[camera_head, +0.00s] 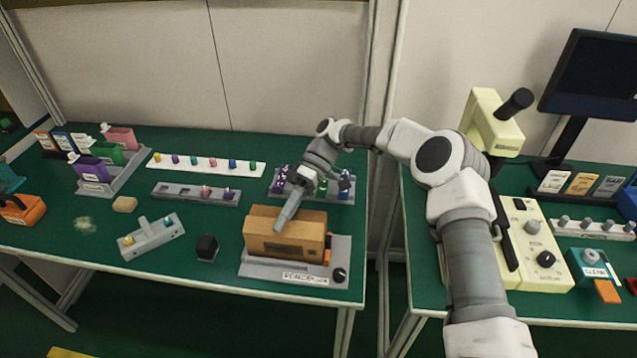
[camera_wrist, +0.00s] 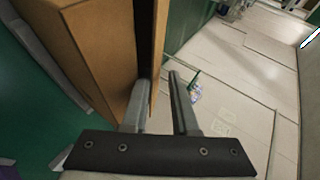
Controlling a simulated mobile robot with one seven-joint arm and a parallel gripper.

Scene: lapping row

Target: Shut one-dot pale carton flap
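A tan-brown carton (camera_head: 262,242) sits on a grey stand at the front right of the left table; I can see no dot on it. My gripper (camera_head: 283,222) reaches down over its top from behind, and whether it touches is unclear. In the wrist view the carton (camera_wrist: 97,45) fills the upper left, with a dark gap beside a narrow upright panel (camera_wrist: 159,35) that may be its flap. My gripper (camera_wrist: 158,82) shows two grey fingers a little apart, with nothing seen held. The left finger is close against the carton's edge.
The grey stand (camera_head: 262,268) has a label and a black knob at its front. A black cube (camera_head: 207,247) and a grey block rack (camera_head: 150,238) stand to the left. A rack of small bottles (camera_head: 330,190) is behind the carton. Green tabletop (camera_head: 190,272) is free near the front edge.

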